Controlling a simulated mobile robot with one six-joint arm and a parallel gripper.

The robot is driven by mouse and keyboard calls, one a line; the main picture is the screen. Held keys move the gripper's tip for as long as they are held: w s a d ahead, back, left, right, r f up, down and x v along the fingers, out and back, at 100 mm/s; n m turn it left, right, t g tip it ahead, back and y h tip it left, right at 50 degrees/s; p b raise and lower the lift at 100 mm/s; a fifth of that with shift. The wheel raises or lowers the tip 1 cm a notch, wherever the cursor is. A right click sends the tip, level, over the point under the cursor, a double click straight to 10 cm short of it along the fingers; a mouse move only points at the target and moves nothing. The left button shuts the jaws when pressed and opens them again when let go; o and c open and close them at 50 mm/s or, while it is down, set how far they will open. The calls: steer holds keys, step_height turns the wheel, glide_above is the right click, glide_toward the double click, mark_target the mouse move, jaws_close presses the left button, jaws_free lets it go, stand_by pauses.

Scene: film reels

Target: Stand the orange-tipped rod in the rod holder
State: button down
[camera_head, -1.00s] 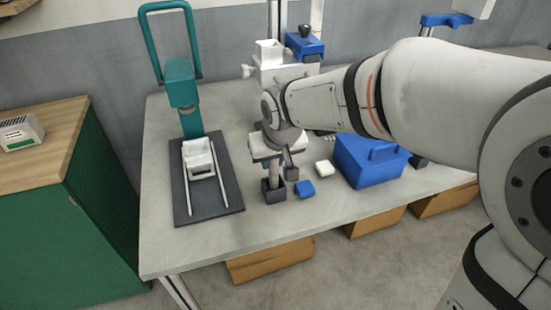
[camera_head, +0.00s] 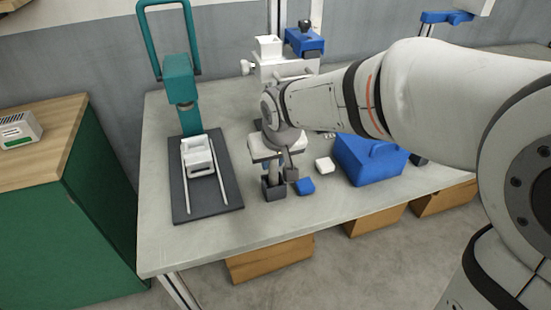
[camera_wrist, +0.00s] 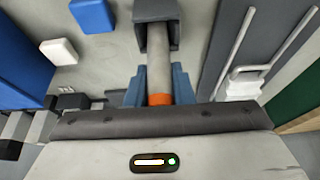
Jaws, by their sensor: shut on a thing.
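The rod (camera_wrist: 160,68) is grey with an orange band (camera_wrist: 160,99) near my gripper's palm in the wrist view. My gripper (camera_wrist: 157,85) is shut on it, with a blue-grey finger on each side. The rod's far end runs into the opening of the dark square rod holder (camera_wrist: 156,12); how deep it sits is hidden. In the head view, the rod (camera_head: 273,168) looks upright above the dark holder (camera_head: 273,190) on the table, below my gripper (camera_head: 281,172). The orange end is hidden there by my wrist.
A blue block (camera_head: 305,186) lies just right of the holder, with a white block (camera_head: 324,165) behind it. A blue box (camera_head: 370,160) stands farther right. A teal press (camera_head: 186,110) with a dark base (camera_head: 180,212) stands left. The table's front is clear.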

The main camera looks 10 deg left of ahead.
steer(key=c, duration=1.5)
jaws_free()
steer(key=shift+c, duration=0.2)
steer(key=p+v, duration=0.6)
steer(key=v, duration=0.5)
steer(key=shift+s+f, duration=0.1)
steer(key=s+d+f+m+h, duration=0.1)
steer(key=s+d+m, duration=0.2)
steer(key=d, duration=0.9)
steer(key=s+d+f+m+g+h, duration=0.1)
steer(key=s+d+f+m, duration=0.1)
steer(key=s+d, duration=0.5)
steer(key=d+m, duration=0.1)
steer(key=d, duration=0.5)
steer(key=shift+d+f, duration=0.15)
steer(key=shift+d, duration=0.15)
